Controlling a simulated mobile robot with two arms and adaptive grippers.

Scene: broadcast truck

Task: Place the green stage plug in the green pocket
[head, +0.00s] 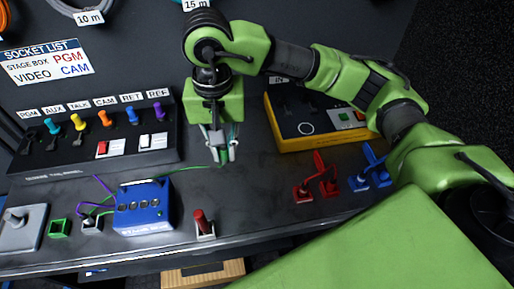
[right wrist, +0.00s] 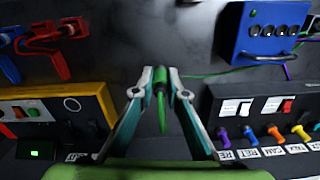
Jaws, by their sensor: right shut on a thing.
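My right gripper (head: 222,156) points down over the middle of the desk. It is shut on the green plug, which shows between the fingers in the right wrist view (right wrist: 161,108). The plug has a dark upper part and a green tip, and a thin green cable (head: 190,166) runs from it towards the blue stage box (head: 143,205). The green pocket (head: 59,228) is a small open square frame at the front left of the desk, well left of the gripper. The left gripper is not in view.
A red plug (head: 201,220) stands near the front edge. A switch panel (head: 95,138) and a yellow-edged box (head: 318,122) stand behind. Red and blue holders (head: 318,182) are at right.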

